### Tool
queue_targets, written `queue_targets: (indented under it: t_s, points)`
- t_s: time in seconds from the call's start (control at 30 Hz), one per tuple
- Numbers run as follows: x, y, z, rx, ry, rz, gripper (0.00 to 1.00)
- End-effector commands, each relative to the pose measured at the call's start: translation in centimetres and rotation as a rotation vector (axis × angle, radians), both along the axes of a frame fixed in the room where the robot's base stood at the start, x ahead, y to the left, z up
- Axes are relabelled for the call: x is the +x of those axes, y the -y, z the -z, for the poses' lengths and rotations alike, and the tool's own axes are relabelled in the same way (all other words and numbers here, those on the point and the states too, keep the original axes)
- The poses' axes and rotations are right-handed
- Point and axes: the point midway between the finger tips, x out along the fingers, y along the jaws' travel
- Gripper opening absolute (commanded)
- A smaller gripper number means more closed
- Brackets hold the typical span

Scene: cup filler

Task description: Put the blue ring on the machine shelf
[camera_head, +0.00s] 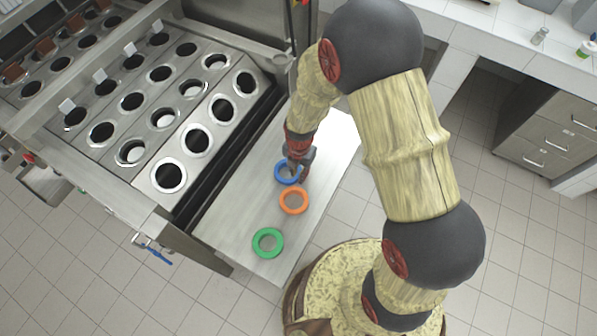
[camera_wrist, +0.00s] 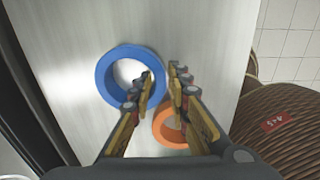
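The blue ring (camera_head: 281,179) lies on the bare metal shelf (camera_head: 228,205) beside the machine, at my fingertips. In the wrist view the blue ring (camera_wrist: 108,78) is at the upper left of the fingers. My gripper (camera_head: 297,163) points down over the ring's edge. In the wrist view my gripper (camera_wrist: 163,76) is open, with the ring's right rim showing between the two fingers. A small gap shows between the rim and the right finger. I cannot tell how far the fingertips are above the shelf.
An orange ring (camera_head: 294,201) lies very close to the blue one, and a green ring (camera_head: 267,242) lies farther toward the shelf's near end. The machine's cup plate (camera_head: 148,110) with several round holes stands to the left. A dark gap separates it from the shelf.

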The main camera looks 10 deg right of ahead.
Motion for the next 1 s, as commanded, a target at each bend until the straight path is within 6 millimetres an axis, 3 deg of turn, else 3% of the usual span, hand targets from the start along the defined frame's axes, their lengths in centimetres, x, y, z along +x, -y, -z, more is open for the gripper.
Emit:
queue_targets:
  t_s: [0.47,1.0]
  points:
    - [0.0,0.0,-0.5,0.001,0.001,0.0,0.26]
    - [0.0,0.1,-10.3,0.001,0.003,0.0,0.26]
